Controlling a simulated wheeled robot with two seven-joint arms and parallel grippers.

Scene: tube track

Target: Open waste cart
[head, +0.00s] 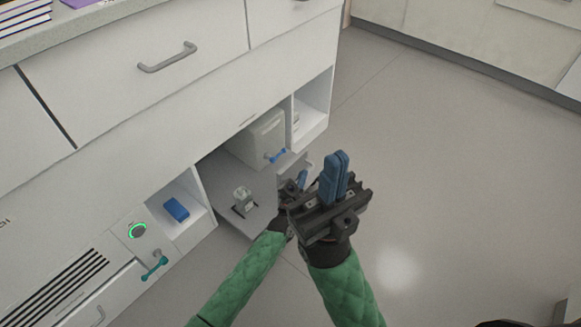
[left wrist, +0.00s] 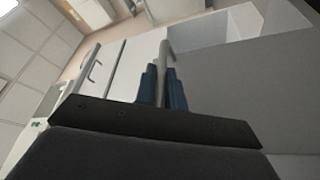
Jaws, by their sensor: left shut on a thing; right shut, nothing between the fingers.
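The waste cart seems to be the pull-out unit in the lower cabinet bay. Its grey base (head: 228,207) reaches out past the cabinet front, with an upright panel at its outer end. My left gripper (head: 301,180) is at that end, partly hidden by my right gripper. In the left wrist view its blue fingers (left wrist: 163,88) are closed around a pale bar (left wrist: 165,52), seemingly the cart's handle. My right gripper (head: 336,168) is shut and empty, with its blue fingers pointing up, in front of the left one.
A blue block (head: 176,209) lies in the cubby to the left. A drawer handle (head: 167,57) juts out above. The floor (head: 430,190) to the right is clear.

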